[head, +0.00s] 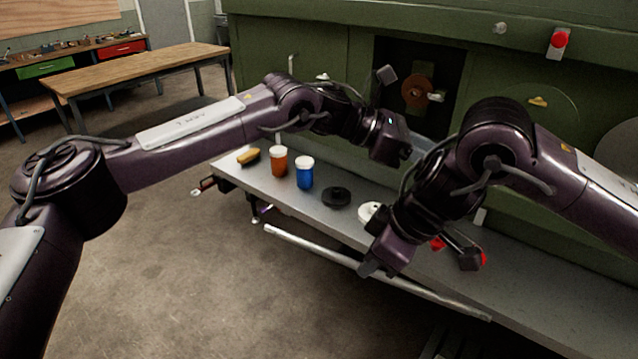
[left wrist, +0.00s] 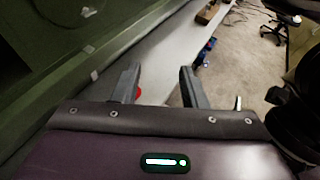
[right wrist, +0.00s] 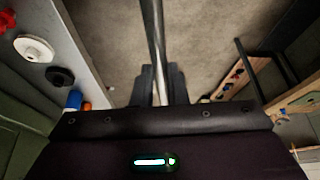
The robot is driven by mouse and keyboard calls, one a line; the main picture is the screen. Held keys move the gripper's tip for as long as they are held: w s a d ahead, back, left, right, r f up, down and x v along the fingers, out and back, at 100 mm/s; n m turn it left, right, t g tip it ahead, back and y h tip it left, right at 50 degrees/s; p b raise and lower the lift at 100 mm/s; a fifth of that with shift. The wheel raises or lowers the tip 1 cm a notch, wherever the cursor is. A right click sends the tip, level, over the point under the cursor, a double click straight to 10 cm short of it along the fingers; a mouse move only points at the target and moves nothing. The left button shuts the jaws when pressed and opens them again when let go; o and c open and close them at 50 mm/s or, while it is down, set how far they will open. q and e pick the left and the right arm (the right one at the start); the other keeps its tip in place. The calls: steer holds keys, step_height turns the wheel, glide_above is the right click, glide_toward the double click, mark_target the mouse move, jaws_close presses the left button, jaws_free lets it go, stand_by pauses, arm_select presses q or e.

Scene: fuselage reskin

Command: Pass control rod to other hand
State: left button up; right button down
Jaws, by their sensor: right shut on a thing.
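The control rod (head: 320,250) is a long, thin metal bar. In the head view it slants from the bench's left front down to the lower right, in front of the bench edge. My right gripper (head: 370,268) is shut on it near its middle. In the right wrist view the rod (right wrist: 153,40) runs between the fingers (right wrist: 155,85). My left gripper (head: 410,155) is above the bench, behind and above the rod, apart from it. Its fingers are partly hidden in the head view. In the left wrist view its fingers (left wrist: 160,88) are apart with nothing between them.
The grey bench (head: 235,175) holds a yellow item (head: 248,156), an orange jar (head: 278,162), a blue jar (head: 304,175), a black disc (head: 336,196) and a white disc (head: 369,212). A green machine (head: 290,45) stands behind. Open floor (head: 180,270) lies left of the bench.

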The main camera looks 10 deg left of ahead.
steer(key=shift+a, duration=0.1)
arm_select(q)
steer(key=s+a+f+m+g+y, duration=0.1)
steer(key=s+a+m+y, duration=0.15)
steer(key=a, duration=0.35)
steer(key=s+a+m+y, duration=0.1)
steer(key=s+a+y, duration=0.25)
steer(key=a, duration=0.25)
steer(key=s+a+f+m+g+y, duration=0.1)
steer(key=s+a+m+y, duration=0.1)
steer(key=s+a+y, duration=0.3)
steer(key=shift+n+h, duration=0.25)
steer(key=shift+h, duration=0.35)
steer(key=x, duration=0.3)
steer(key=w+x, duration=0.1)
steer(key=x, duration=0.3)
steer(key=w+x, duration=0.1)
steer(key=x, duration=0.3)
steer(key=shift+w+a+f, duration=0.2)
steer(key=shift+w+f, duration=0.05)
steer(key=shift+f, duration=0.15)
steer(key=shift+c, duration=0.3)
jaws_close()
arm_select(e)
steer(key=c, duration=1.4)
jaws_free()
steer(key=shift+o, duration=0.2)
